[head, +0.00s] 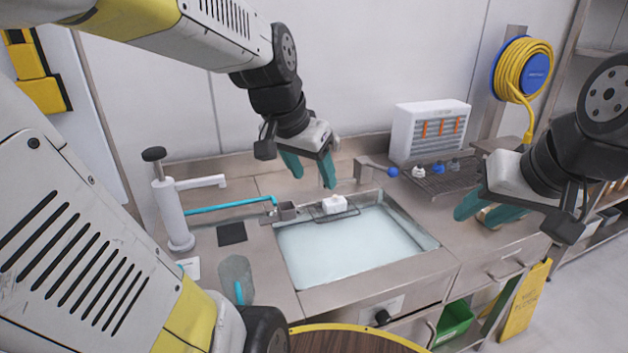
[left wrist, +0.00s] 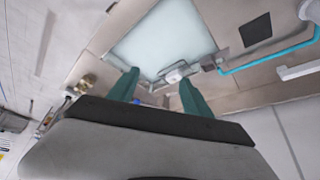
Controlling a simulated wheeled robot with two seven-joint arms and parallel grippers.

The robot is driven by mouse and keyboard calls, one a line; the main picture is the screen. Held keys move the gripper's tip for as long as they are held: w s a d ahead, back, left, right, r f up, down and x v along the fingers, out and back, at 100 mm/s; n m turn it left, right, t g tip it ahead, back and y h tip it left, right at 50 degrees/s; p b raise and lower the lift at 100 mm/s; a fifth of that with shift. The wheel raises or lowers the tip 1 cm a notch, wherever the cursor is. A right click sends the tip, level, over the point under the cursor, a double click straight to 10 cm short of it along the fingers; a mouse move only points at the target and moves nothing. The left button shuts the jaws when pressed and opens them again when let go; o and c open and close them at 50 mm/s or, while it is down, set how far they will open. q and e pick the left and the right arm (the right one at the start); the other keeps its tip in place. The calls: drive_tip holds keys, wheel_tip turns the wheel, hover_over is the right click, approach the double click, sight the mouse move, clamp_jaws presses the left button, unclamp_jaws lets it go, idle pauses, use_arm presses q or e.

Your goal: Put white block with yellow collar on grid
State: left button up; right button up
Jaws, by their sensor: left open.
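A small white block (head: 335,203) sits on a dark wire grid (head: 334,214) at the sink's back edge; I cannot make out a yellow collar on it. The block also shows in the left wrist view (left wrist: 174,75), between and beyond the fingertips. My left gripper (head: 312,175) is open and empty, above the block and apart from it. A larger dark grid (head: 438,180) on the counter to the right carries small white, blue and grey pieces. My right gripper (head: 486,212) is low over the right counter; something tan shows by its fingers, and I cannot tell whether it is held.
The water-filled sink (head: 350,245) fills the middle. A white pump-like column (head: 170,212) with a spout, a dark square pad (head: 232,233) and a clear beaker (head: 236,279) stand left. A white louvred box (head: 431,133) and a yellow hose reel (head: 522,72) are behind right.

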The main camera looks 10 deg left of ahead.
use_arm(q)
drive_tip(key=s+r+n+t, duration=0.1)
drive_tip(key=s+n, duration=0.2)
drive_tip(key=s, duration=0.4)
drive_tip(key=shift+s, duration=0.4)
